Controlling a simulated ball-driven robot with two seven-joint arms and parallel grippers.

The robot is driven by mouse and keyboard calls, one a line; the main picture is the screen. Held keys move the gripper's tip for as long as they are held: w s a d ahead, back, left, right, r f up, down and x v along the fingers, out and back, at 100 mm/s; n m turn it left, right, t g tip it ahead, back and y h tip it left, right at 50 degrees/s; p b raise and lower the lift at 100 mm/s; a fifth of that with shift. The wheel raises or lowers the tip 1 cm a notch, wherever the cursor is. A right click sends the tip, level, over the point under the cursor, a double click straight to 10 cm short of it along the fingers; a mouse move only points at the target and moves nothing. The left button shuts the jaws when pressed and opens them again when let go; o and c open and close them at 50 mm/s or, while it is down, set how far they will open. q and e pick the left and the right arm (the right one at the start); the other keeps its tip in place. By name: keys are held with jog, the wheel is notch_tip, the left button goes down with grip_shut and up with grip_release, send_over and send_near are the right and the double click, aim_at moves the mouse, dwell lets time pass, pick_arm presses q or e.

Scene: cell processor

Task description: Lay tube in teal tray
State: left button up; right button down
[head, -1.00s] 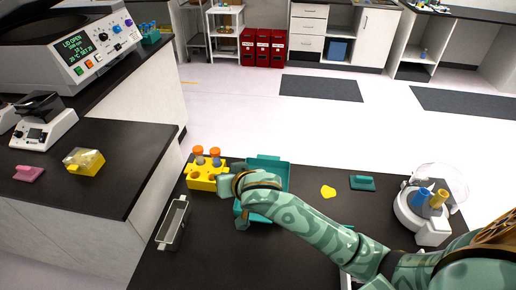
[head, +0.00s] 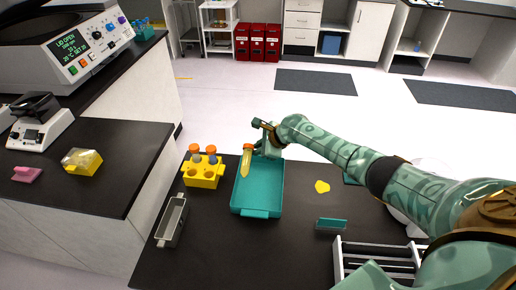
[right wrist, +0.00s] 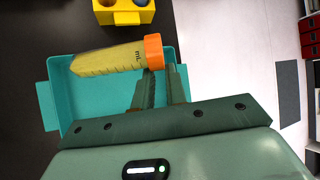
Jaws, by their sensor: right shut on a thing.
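The teal tray (head: 272,190) lies on the dark bench, open and with its floor bare; it also shows in the right wrist view (right wrist: 80,108). My right gripper (head: 262,147) is above the tray's far end. It is shut on a tube with an orange cap and yellow contents (head: 247,161), gripping near the cap. In the right wrist view the tube (right wrist: 105,60) lies roughly level across the tray, cap to the right, the fingers (right wrist: 158,78) just below the cap. I cannot tell whether the tube touches the tray. My left gripper is not in view.
A yellow rack (head: 203,181) with two orange-capped tubes stands left of the tray. A grey bin (head: 172,220) is at the bench's left edge. A white rack (head: 375,258), a small teal item (head: 331,223) and a yellow patch (head: 322,186) lie to the right.

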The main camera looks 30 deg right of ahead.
jog(key=b, duration=0.6)
send_over(259, 177)
notch_tip(259, 177, down, 8)
jog(key=shift+a+f, duration=0.1)
jog(key=shift+a, duration=0.05)
jog(key=shift+f+b, duration=0.3)
jog(key=shift+f, duration=0.2)
jog(key=c, duration=1.3)
grip_release()
jog(key=shift+c, duration=0.2)
jog(key=shift+s+r, duration=0.1)
jog(key=shift+r, duration=0.05)
jog(key=p+v, duration=0.8)
jog(key=v, duration=0.8)
jog(key=shift+p, duration=0.3)
